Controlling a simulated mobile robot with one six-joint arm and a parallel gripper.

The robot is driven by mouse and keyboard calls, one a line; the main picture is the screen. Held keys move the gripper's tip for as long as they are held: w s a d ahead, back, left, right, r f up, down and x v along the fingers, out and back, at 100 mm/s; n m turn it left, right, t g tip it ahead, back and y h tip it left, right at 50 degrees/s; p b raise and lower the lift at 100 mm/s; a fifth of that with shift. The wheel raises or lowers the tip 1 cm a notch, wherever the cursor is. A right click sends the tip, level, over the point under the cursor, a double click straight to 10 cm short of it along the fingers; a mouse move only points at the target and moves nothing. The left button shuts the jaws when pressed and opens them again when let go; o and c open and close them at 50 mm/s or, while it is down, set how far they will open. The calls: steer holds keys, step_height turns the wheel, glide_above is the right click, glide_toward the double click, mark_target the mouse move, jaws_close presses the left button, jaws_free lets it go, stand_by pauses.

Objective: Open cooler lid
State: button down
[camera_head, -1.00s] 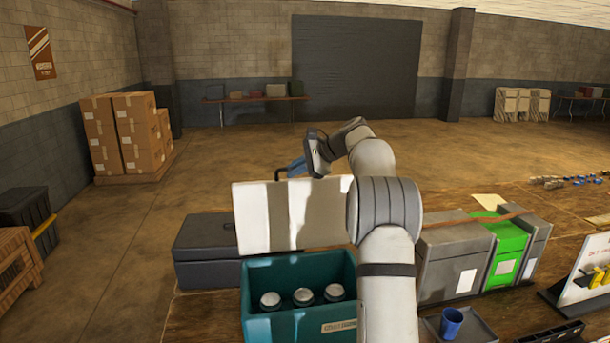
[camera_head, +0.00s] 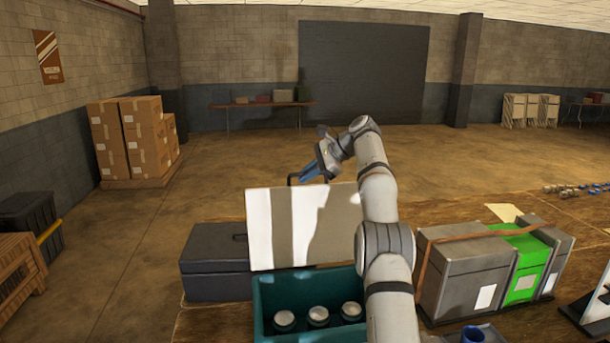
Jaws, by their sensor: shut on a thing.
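The teal cooler (camera_head: 262,309) stands at the front of the table, with its white lid (camera_head: 287,228) raised to a near-upright position behind the opening. Several jars with pale caps (camera_head: 318,316) show inside. The lid's dark handle (camera_head: 293,179) sticks up at its top edge. The exact contact is small and partly hidden. My arm covers the lid's right edge and the cooler's right side.
A dark grey case (camera_head: 214,262) lies left of the lid. Grey boxes (camera_head: 460,265) and a green box (camera_head: 527,262) stand on the right, with a strap over them. A blue cup (camera_head: 472,335) is at the lower edge. The floor behind the table is open.

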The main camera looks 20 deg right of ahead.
steer(key=shift+w+d+f, duration=0.1)
steer(key=shift+w+f, duration=0.05)
steer(key=shift+f, duration=0.15)
steer(key=c, duration=1.5)
jaws_free()
steer(key=shift+f, duration=0.1)
steer(key=shift+s+d+r, duration=0.2)
steer(key=shift+r, duration=0.05)
steer(key=s+d+r, duration=0.1)
steer(key=s+d, duration=0.4)
steer(key=d, duration=0.6)
steer(key=shift+s, duration=0.3)
